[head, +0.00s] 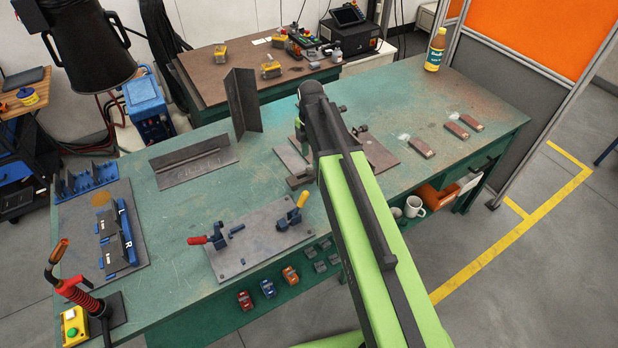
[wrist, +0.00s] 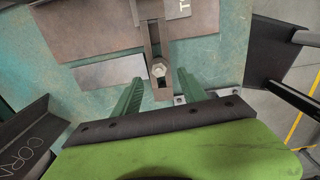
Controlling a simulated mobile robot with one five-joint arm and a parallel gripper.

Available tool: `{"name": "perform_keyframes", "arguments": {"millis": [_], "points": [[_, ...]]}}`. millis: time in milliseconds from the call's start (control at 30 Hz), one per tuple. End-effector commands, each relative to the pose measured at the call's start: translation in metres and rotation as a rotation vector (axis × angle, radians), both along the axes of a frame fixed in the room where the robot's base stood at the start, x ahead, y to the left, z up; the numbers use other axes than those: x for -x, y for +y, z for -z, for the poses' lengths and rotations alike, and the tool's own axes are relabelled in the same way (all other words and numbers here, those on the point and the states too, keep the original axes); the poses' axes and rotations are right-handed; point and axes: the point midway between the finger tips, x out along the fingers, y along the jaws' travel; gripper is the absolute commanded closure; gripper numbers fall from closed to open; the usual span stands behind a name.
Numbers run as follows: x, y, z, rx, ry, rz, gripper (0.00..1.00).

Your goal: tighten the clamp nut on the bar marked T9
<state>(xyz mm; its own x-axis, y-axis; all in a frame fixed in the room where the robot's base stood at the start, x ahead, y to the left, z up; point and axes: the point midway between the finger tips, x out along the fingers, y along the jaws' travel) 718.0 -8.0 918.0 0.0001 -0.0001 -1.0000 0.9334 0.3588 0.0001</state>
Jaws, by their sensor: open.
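In the wrist view a pale hex nut (wrist: 159,71) sits on the near end of a brown steel bar (wrist: 154,38). The bar runs over flat plates. A grey tag (wrist: 178,8) at the top edge shows a white "T"; the rest is cut off, so I cannot read the full mark. My gripper (wrist: 161,80) is open, its two green fingers on either side of the bar's near end, apart from the nut. I cannot tell its height over the nut. In the head view my arm hides most of the bar and the nut.
A brown plate (wrist: 95,27) and a paler strip (wrist: 110,72) lie by the bar. In the head view, an upright steel angle (head: 238,105) and a fixture plate (head: 262,240) with toggle clamps share the green bench (head: 180,205).

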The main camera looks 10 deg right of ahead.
Motion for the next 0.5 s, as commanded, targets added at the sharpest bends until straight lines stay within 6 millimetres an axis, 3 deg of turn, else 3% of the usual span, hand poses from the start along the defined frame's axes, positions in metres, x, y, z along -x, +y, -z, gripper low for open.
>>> {"name": "perform_keyframes", "arguments": {"millis": [33, 200, 500], "points": [[0.000, 0.000, 0.022, 0.000, 0.000, 0.000, 0.50], [0.000, 0.000, 0.050, 0.000, 0.000, 0.001, 0.50], [0.000, -0.001, 0.055, 0.000, 0.000, 0.001, 0.50]]}}
